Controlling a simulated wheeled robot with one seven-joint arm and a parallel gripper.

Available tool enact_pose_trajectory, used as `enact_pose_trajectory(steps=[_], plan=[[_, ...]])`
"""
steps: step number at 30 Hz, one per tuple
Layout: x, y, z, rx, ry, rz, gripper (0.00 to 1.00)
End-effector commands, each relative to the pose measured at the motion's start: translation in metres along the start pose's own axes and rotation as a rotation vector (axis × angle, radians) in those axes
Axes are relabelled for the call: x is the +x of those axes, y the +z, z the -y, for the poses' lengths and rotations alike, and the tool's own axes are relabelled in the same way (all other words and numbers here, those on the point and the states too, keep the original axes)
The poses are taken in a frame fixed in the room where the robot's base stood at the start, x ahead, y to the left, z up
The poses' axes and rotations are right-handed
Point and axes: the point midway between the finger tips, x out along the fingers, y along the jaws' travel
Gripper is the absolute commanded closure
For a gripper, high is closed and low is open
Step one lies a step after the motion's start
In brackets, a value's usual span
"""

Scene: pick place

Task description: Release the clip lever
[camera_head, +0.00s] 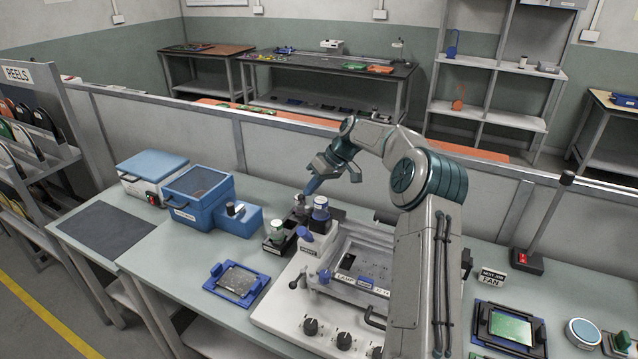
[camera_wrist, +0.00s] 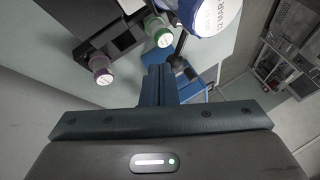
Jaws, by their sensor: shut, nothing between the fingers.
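My gripper (camera_head: 308,188) is shut and empty, reaching down to the left above the bottle holder. In the wrist view its blue-grey fingers (camera_wrist: 158,82) are together. A purple-capped bottle (camera_wrist: 101,70) sits in the black holder. I cannot tell for certain which part is the clip lever. A small black lever (camera_head: 294,285) stands at the left of the pale fixture (camera_head: 272,312), apart from my gripper.
A blue bin (camera_head: 200,208) and blue-lidded box (camera_head: 150,165) stand at the left. A blue-handled frame (camera_head: 238,282) lies in front. The fixture has black knobs (camera_head: 310,326). A partition (camera_head: 180,125) runs behind the bench. A green board (camera_head: 510,328) lies at the right.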

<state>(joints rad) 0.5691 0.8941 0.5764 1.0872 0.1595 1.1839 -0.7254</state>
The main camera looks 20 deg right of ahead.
Motion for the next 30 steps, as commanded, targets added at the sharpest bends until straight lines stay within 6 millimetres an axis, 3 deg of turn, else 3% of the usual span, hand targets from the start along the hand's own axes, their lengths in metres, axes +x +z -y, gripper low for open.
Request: enact_pose_trajectory(steps=[5, 20, 30], plan=[[0.006, -0.008, 0.006, -0.138, -0.066, 0.065, 1.00], [0.013, -0.013, 0.013, -0.124, -0.057, 0.059, 1.00], [0.012, -0.002, 0.016, -0.123, -0.057, 0.059, 1.00]])
